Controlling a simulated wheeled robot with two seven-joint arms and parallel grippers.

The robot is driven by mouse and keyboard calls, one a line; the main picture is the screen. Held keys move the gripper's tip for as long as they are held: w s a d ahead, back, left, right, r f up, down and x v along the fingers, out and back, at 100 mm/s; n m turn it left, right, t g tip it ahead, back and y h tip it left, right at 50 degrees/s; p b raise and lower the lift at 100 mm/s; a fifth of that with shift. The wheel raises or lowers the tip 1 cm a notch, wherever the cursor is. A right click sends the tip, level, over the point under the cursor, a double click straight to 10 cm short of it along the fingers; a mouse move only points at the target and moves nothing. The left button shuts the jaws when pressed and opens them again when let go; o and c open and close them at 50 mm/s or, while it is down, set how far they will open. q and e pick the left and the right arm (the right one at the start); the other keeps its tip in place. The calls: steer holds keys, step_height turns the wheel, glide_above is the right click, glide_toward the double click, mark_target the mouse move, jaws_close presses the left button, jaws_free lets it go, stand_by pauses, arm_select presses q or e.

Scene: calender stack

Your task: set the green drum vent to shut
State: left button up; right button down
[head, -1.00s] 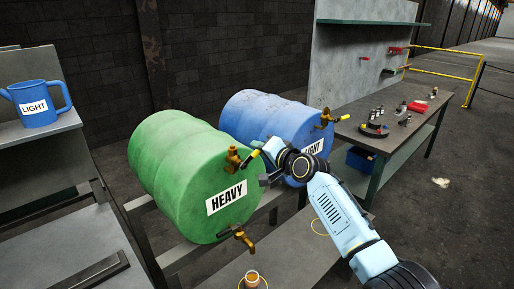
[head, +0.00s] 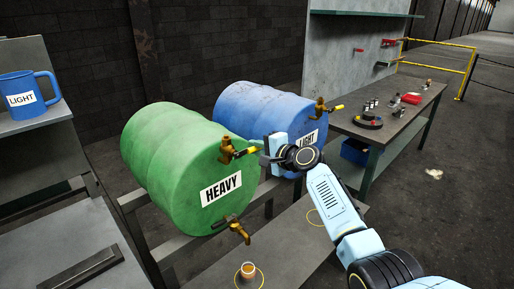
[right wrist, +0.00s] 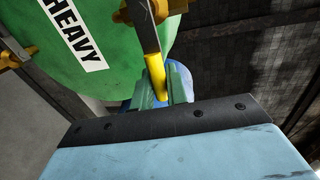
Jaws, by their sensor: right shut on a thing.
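The green drum (head: 165,165), labelled HEAVY, lies on its side on a stand. Its vent (head: 227,150) is a brass fitting high on the drum's face, with a yellow-tipped handle (head: 245,152) pointing out to the right. My right gripper (head: 264,157) is at the handle's end. In the right wrist view the yellow handle (right wrist: 154,72) runs down between the fingers of my right gripper (right wrist: 170,88), which is shut on it. The vent's brass body (right wrist: 150,10) is cut off by the top edge there. My left gripper is not in view.
A brass tap (head: 235,226) is low on the green drum, with a small cup (head: 248,271) below it. A blue drum (head: 262,115) with its own vent (head: 322,106) lies behind my right gripper. A workbench (head: 400,130) stands at right; a blue LIGHT jug (head: 28,95) is at left.

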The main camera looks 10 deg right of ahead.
steer(key=shift+f, duration=0.1)
steer(key=c, duration=1.4)
jaws_free()
steer(key=shift+c, duration=0.2)
steer(key=shift+s+d, duration=0.25)
steer(key=shift+s, duration=0.1)
steer(key=v, duration=1.2)
steer(key=shift+s+p, duration=0.2)
steer(key=shift+p, duration=0.2)
steer(key=shift+d, duration=0.15)
